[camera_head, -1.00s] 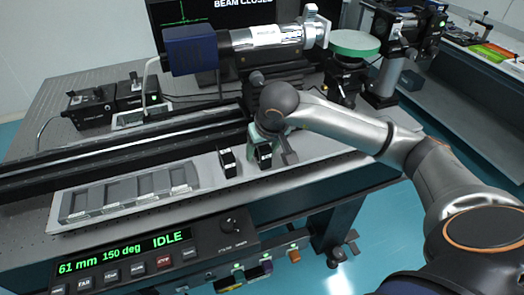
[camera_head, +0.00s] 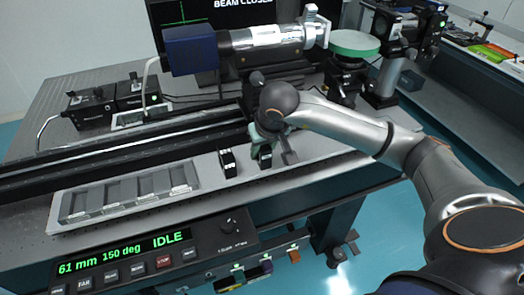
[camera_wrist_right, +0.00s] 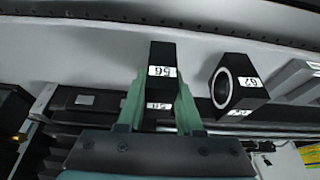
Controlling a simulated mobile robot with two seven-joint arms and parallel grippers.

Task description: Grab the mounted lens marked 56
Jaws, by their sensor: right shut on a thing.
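The mounted lens marked 56 (camera_wrist_right: 162,72) is a dark block with a white label, seen between my right gripper's green fingers in the right wrist view. My right gripper (camera_wrist_right: 160,108) is shut on it. In the head view the right gripper (camera_head: 266,135) points down over the bench edge, and the held lens (camera_head: 265,158) shows partly below it. I cannot tell whether the lens touches the surface. My left gripper is not in view.
A second mounted lens, marked 62 (camera_wrist_right: 240,85), stands just beside the held one; in the head view it is the black block (camera_head: 228,162) to the left. A slotted grey tray (camera_head: 125,193) lies farther left. A black rail (camera_head: 120,150) runs behind. A control panel (camera_head: 165,250) is in front.

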